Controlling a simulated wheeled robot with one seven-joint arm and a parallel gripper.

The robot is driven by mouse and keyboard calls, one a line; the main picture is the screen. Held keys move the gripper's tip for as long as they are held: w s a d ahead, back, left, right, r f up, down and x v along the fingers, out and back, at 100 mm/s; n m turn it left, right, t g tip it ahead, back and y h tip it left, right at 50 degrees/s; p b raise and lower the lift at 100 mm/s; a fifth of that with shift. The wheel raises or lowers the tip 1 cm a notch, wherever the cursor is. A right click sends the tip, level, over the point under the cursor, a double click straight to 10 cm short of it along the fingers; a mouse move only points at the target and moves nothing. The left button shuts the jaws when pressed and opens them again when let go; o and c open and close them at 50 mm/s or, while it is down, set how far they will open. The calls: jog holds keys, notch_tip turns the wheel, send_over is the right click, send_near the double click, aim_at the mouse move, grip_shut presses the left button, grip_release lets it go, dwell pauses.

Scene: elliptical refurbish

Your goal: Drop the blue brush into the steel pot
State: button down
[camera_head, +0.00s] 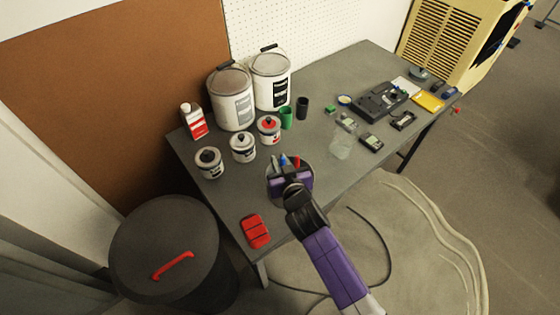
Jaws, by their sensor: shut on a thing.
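The steel pot (270,174) stands near the table's front edge, with only part of its round grey rim showing around my gripper. My gripper (289,172) is over the pot in this view and appears shut on the blue brush (283,160). Only a small blue tip of the brush shows; the rest is hidden behind the gripper. I cannot tell how high the brush is above the pot, or whether it is partly inside. A small red thing (297,161) shows beside the blue tip.
Large paint buckets (232,98) and several small paint cans (243,149) stand at the back left of the grey table (215,187). A red block (255,232) lies at the front left corner. A black device (381,100) and small parts lie right. A dark bin (165,240) stands left.

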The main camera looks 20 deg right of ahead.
jog(key=shift+f+b, duration=0.35)
jog(key=shift+b, duration=0.05)
jog(key=shift+f+b, duration=0.25)
jog(key=shift+b, duration=0.05)
jog(key=c, duration=1.6)
grip_release()
jog(key=shift+c, duration=0.2)
jog(key=shift+r, duration=0.15)
jog(key=d+r+v, duration=0.1)
jog(key=v, duration=1.1)
jog(key=shift+a+b, duration=0.35)
jog(key=shift+a, duration=0.1)
